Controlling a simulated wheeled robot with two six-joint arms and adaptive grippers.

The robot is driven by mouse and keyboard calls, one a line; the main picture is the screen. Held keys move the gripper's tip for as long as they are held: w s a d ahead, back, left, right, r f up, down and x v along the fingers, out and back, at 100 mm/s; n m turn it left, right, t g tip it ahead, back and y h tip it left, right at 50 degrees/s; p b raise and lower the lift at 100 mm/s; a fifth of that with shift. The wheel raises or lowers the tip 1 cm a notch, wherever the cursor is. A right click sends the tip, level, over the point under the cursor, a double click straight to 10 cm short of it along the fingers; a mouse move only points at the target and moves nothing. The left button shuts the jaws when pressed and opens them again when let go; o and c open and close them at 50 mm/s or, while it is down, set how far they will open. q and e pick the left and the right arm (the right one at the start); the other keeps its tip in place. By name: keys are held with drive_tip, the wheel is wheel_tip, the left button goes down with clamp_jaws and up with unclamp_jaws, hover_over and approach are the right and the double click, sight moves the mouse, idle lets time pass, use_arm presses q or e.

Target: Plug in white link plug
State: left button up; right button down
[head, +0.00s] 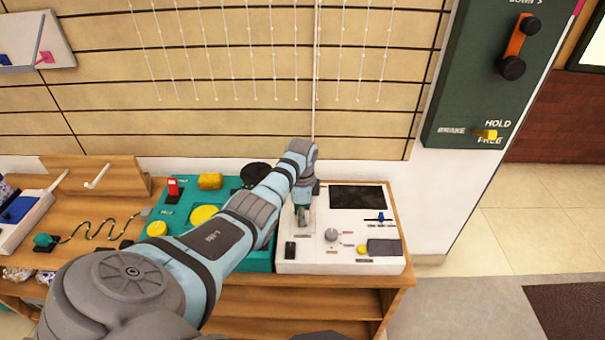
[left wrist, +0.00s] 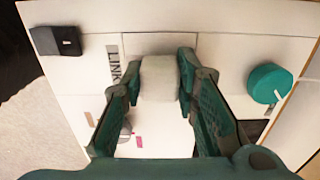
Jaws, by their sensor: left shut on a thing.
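The white link plug (left wrist: 160,80) is a pale block between the fingertips of my left gripper (left wrist: 160,74). The fingers are shut on it from both sides. A printed LINK label (left wrist: 115,66) lies just left of the plug on the white panel (left wrist: 82,78). In the head view my left gripper (head: 303,216) points down over the left part of the white panel (head: 333,266), and the plug cannot be made out there. I cannot tell whether the plug touches the panel or sits in a socket. My right gripper is not in view.
The white panel carries a dark screen (head: 357,197), a grey knob (head: 331,235), a blue lever (head: 380,217) and a black switch (head: 290,250). A teal panel (head: 262,262) stands beside it on the wooden bench (head: 403,225). A teal knob (left wrist: 269,83) is right of the fingers.

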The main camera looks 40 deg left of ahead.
use_arm(q)
drive_tip(key=shift+f, duration=0.15)
drive_tip(key=o, duration=1)
drive_tip(key=shift+o, duration=0.3)
drive_tip(key=o, duration=0.4)
drive_tip(key=shift+c, duration=0.2)
wheel_tip(320, 180, up, 8)
drive_tip(key=p, duration=0.8)
drive_tip(key=shift+f, duration=0.15)
drive_tip(key=shift+f, duration=0.1)
